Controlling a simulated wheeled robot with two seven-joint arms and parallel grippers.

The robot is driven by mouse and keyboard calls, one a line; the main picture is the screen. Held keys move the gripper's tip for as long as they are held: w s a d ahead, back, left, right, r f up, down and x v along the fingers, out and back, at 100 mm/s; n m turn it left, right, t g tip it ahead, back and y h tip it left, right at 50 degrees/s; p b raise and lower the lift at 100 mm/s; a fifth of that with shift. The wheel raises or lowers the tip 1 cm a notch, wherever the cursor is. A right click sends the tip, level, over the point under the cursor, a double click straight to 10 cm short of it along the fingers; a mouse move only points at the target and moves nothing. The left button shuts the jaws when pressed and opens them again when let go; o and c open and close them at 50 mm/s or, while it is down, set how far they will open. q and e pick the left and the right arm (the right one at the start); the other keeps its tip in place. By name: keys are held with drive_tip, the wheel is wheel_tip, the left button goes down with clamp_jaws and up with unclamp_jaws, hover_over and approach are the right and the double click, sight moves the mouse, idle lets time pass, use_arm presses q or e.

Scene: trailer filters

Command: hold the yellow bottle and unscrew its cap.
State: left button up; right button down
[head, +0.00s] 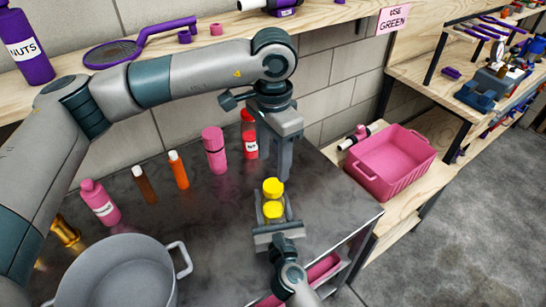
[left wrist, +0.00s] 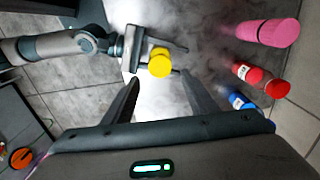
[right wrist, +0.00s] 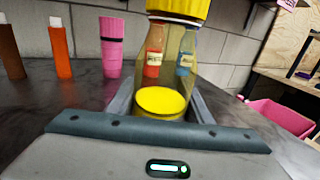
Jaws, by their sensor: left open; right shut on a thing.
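The yellow bottle (head: 272,208) is clear with yellow contents and stands upright over the counter. Its yellow cap (head: 273,187) is on top; the cap also shows in the left wrist view (left wrist: 160,62) and the right wrist view (right wrist: 180,8). My right gripper (head: 277,222) is shut around the bottle's body from the front. My left gripper (head: 280,165) points down above and just behind the cap, in the head view. In the left wrist view its two fingers (left wrist: 158,90) are apart with nothing between them, and the cap lies beyond the tips.
A pink bottle (head: 100,203), brown bottle (head: 145,184), orange bottle (head: 178,170), pink cylinder (head: 214,151) and red bottle (head: 249,137) line the counter's back. A grey pot (head: 120,275) stands front left. A pink crate (head: 391,160) sits right. The counter around the bottle is clear.

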sight(273, 185)
use_arm(q)
drive_tip(key=shift+f, duration=0.1)
drive_tip(key=shift+f, duration=3.9)
drive_tip(key=c, duration=1.1)
